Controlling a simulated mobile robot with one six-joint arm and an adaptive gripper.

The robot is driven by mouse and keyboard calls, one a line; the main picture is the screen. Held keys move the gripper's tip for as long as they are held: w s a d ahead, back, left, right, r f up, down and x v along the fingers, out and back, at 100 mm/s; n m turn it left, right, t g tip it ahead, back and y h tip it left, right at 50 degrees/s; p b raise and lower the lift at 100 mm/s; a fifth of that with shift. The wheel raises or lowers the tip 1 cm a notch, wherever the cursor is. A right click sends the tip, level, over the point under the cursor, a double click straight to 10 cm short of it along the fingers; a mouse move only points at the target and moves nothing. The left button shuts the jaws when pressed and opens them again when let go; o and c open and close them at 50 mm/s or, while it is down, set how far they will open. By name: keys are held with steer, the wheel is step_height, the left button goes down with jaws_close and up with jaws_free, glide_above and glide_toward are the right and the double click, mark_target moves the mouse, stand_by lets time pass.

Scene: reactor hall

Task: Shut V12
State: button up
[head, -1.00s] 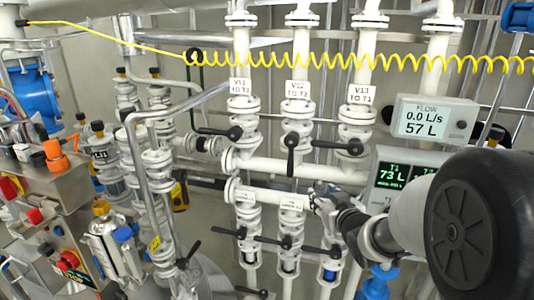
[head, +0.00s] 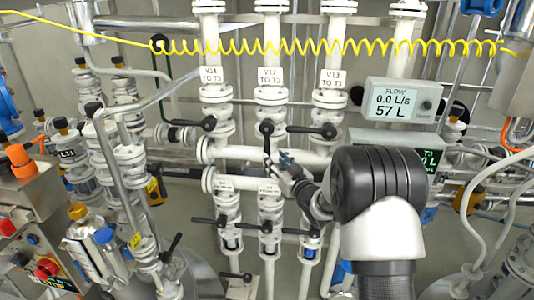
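The V12 valve handle (head: 267,142) is a black lever on the middle white pipe, below the white V12 label (head: 270,78). It hangs roughly upright, in line with its pipe, with its round hub at the top. My gripper (head: 283,160) is just right of the lever's lower part, close to it. I cannot tell whether they touch. The fingers are small and dark here, so I cannot tell whether they are open or shut.
The V11 lever (head: 188,123) and V13 lever (head: 308,129) lie roughly level on the neighbouring pipes. Lower black levers (head: 256,225) sit below. The flow display (head: 399,103) reads 0.0 L/s and 57 L. A yellow coiled cable (head: 300,47) crosses above.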

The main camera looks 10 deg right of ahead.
mark_target(268, 153)
steer(key=x, duration=0.7)
steer(key=shift+c, duration=0.4)
jaws_close()
stand_by(0.3)
